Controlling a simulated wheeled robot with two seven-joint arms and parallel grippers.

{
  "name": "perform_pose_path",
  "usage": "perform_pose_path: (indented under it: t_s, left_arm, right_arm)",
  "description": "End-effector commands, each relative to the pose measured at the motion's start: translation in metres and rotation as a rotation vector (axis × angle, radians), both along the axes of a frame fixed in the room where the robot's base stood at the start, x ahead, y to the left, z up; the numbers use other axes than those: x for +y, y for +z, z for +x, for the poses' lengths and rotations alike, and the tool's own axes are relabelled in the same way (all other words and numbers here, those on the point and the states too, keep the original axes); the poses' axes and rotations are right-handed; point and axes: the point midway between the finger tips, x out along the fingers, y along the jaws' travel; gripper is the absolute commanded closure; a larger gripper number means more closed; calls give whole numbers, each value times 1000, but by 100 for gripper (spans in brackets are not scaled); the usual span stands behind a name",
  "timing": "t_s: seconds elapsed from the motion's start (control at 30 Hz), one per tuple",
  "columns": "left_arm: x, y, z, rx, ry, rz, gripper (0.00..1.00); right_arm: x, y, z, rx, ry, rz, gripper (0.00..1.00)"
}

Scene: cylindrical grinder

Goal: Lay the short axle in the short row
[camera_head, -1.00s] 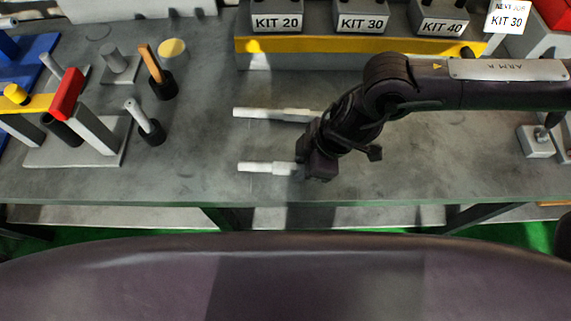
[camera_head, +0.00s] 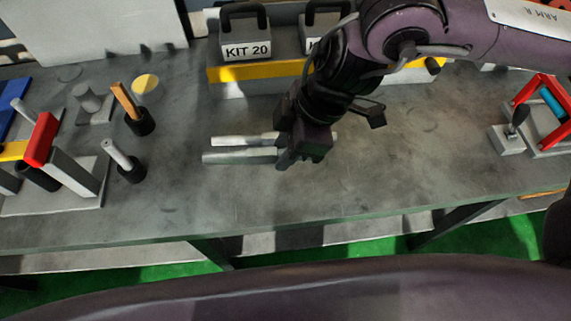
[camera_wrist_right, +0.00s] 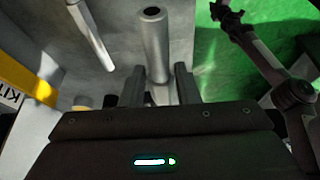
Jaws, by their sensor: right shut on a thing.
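My right gripper (camera_head: 290,161) is shut on a grey metal axle (camera_head: 235,157), whose free end points left over the table in the head view. In the right wrist view this axle (camera_wrist_right: 154,45) stands out from between the two fingers (camera_wrist_right: 160,88). A second, similar axle (camera_head: 230,141) lies behind it, apart from the gripper; it also shows in the right wrist view (camera_wrist_right: 92,35). The gripper hides part of both axles, so I cannot compare their full lengths. What seems to be my left gripper (camera_wrist_right: 228,14) shows small in the right wrist view. I cannot make out the short row.
Kit boxes, one marked KIT 20 (camera_head: 247,48), stand at the back on a yellow-edged shelf (camera_head: 225,73). Upright pegs in dark holders (camera_head: 131,170) and a red-topped stand (camera_head: 41,140) are at left. A red frame (camera_head: 543,88) is at right. The front table is clear.

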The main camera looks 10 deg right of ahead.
Motion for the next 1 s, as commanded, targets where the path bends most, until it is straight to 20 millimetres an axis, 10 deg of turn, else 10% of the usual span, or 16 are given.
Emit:
perform_pose_path:
  t_s: [0.23,0.57,1.0]
  left_arm:
    - [0,-1,0,0,0,0,64]
    - [0,-1,0,0,0,0,64]
    - [0,-1,0,0,-1,0,64]
  right_arm:
    - [1,39,1,-4,-1,4,100]
    - [-7,41,11,0,-110,2,100]
    - [-106,-15,95,-3,-1135,1,100]
